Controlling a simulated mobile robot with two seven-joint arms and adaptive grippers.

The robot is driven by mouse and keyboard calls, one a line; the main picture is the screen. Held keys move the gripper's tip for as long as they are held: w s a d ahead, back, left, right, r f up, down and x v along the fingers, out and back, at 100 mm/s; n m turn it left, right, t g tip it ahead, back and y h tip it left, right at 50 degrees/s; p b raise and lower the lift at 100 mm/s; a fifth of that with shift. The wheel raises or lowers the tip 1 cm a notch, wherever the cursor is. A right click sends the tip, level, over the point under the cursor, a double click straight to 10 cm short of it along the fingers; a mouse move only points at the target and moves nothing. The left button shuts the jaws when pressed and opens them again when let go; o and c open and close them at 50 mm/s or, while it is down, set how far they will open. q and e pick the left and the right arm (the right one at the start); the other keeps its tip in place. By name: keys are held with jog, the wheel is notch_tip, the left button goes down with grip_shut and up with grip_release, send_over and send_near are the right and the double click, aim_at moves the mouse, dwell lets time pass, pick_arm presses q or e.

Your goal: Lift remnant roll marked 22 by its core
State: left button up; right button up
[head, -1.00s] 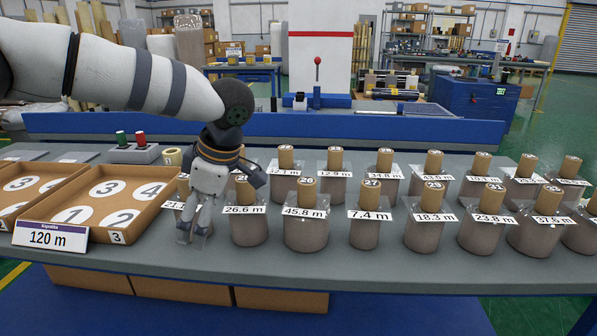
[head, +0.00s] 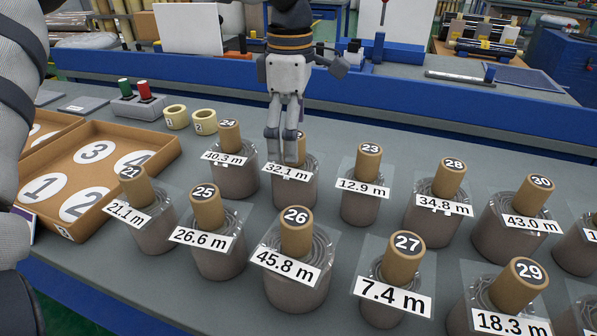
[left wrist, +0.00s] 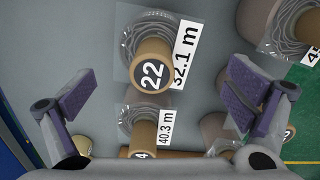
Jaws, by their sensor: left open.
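The roll marked 22 (left wrist: 150,72) shows in the left wrist view with its tan core, black-and-white number and "32.1 m" label. In the head view this roll (head: 294,192) stands upright in the back row, its core mostly hidden behind my gripper. My left gripper (head: 284,158) is open and points down at this roll. In the left wrist view the core lies between the two spread fingers of the gripper (left wrist: 160,88), nearer their far end, and neither finger touches it. My right gripper is not in view.
The roll marked 24 (head: 236,182) stands left of roll 22, and roll 23 (head: 360,203) stands right. Rolls 25 (head: 220,262) and 26 (head: 296,290) stand in front. A cardboard tray (head: 163,158) and two tape rings (head: 205,122) lie left.

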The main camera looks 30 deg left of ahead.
aim_at(295, 169)
pick_arm(q)
jog(key=f, duration=0.6)
jog(key=shift+w+f, duration=0.35)
jog(key=shift+r, duration=0.1)
jog(key=c, duration=1.2)
jog(key=shift+o, duration=0.2)
